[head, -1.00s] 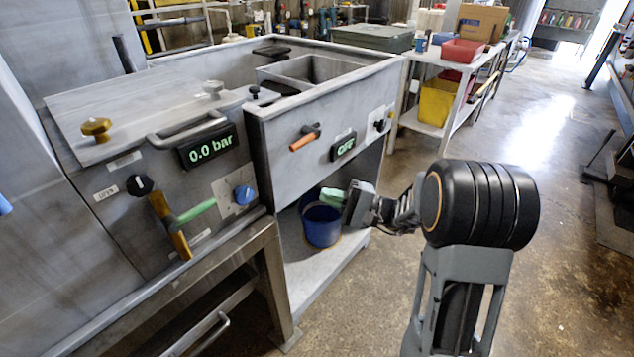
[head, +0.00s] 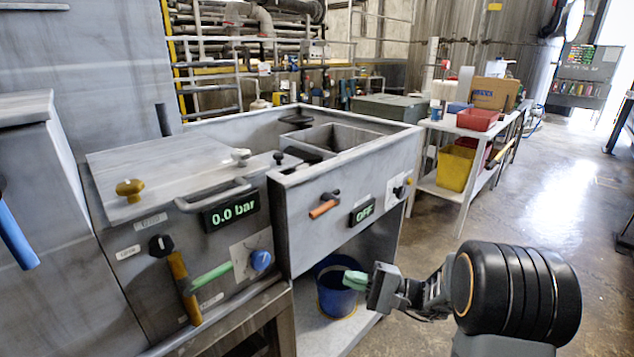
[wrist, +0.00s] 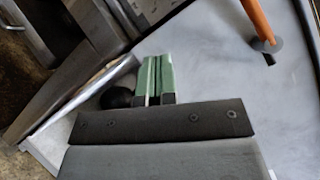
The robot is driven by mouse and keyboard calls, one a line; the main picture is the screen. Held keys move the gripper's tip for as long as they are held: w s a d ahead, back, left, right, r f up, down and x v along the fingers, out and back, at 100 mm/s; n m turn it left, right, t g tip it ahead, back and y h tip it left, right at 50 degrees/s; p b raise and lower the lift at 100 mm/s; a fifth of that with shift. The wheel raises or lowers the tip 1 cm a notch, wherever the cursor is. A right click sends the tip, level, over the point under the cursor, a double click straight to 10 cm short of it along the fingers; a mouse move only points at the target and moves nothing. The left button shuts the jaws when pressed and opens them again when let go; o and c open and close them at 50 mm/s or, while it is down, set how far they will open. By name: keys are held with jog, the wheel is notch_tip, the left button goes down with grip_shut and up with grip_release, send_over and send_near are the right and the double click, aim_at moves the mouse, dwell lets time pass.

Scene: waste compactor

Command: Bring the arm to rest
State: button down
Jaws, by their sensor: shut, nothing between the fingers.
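My gripper (head: 356,280) has green fingers and is in front of the open lower bay of the grey machine, level with the blue bucket. In the wrist view its green fingers (wrist: 157,78) lie side by side, shut, with nothing seen between them. My arm is bent, its black joint at the lower right of the head view. The grey compactor (head: 150,175) stands on the left with a display reading 0.0 bar. The unit beside it has a display (head: 362,212) reading OFF and an orange-handled lever (head: 323,209), also in the wrist view (wrist: 258,20).
A blue bucket (head: 335,300) stands on the lower shelf, partly behind my gripper. A green-and-brown lever (head: 180,285) and a blue knob (head: 261,260) stick out from the compactor front. A table (head: 470,133) with bins stands behind. The floor at right is clear.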

jog(key=s+a+f+g+h, duration=0.1)
jog(key=s+f+g+h, duration=0.2)
jog(key=s+f+g, duration=0.15)
jog(key=s+d+r+n+g+h+p, duration=0.3)
jog(key=s+h+p, duration=0.4)
jog(key=s+h, duration=0.15)
jog(key=d+r+n+t+h+p, duration=0.1)
jog(key=r+n+t+h+p, duration=0.1)
jog(key=r+p, duration=0.4)
jog(key=s+d+r+n+t+h+p, duration=0.1)
jog(key=r+h+p, duration=0.4)
jog(key=r, duration=0.8)
jog(key=d+n+t+p, duration=0.1)
jog(key=n+t, duration=0.1)
jog(key=shift+s+r+t, duration=0.3)
jog(key=shift+t, duration=0.05)
jog(key=shift+d, duration=0.1)
